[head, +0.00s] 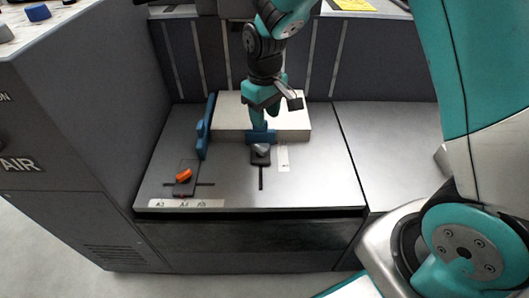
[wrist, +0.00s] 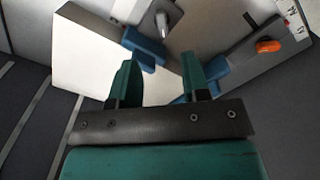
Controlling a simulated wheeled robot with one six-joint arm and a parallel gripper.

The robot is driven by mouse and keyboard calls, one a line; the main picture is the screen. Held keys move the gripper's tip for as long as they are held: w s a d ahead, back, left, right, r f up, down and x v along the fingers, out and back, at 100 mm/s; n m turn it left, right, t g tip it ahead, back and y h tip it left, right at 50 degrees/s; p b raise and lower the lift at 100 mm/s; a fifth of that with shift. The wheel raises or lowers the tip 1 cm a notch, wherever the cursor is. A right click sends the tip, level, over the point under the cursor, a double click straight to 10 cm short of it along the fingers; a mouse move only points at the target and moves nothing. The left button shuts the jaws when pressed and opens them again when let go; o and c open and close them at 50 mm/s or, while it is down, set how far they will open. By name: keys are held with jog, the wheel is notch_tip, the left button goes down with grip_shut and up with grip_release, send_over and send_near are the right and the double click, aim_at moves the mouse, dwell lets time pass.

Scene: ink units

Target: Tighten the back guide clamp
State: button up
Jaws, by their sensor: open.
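A white paper stack (head: 232,105) lies on the grey tray. A low blue guide (head: 261,135), apparently the back guide, stands at the stack's near edge. Its clamp has a grey lever (head: 261,149) on a dark block over a slot running toward the front. In the wrist view the grey lever (wrist: 163,19) shows at the top, just beyond the blue guide (wrist: 144,48). My gripper (head: 260,121) is open, pointing down above the stack and guide; the wrist view shows its fingers (wrist: 160,72) apart with nothing between them. Contact with the guide cannot be told.
A taller blue side guide (head: 206,127) stands left of the stack. An orange lever (head: 183,175) sits on another dark block over a sideways slot, front left. A size label (head: 187,204) lies at the tray's front edge. The grey surface (head: 385,145) to the right is clear.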

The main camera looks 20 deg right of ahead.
aim_at(265, 150)
notch_tip(265, 150, down, 12)
jog(key=b, duration=0.3)
grip_shut()
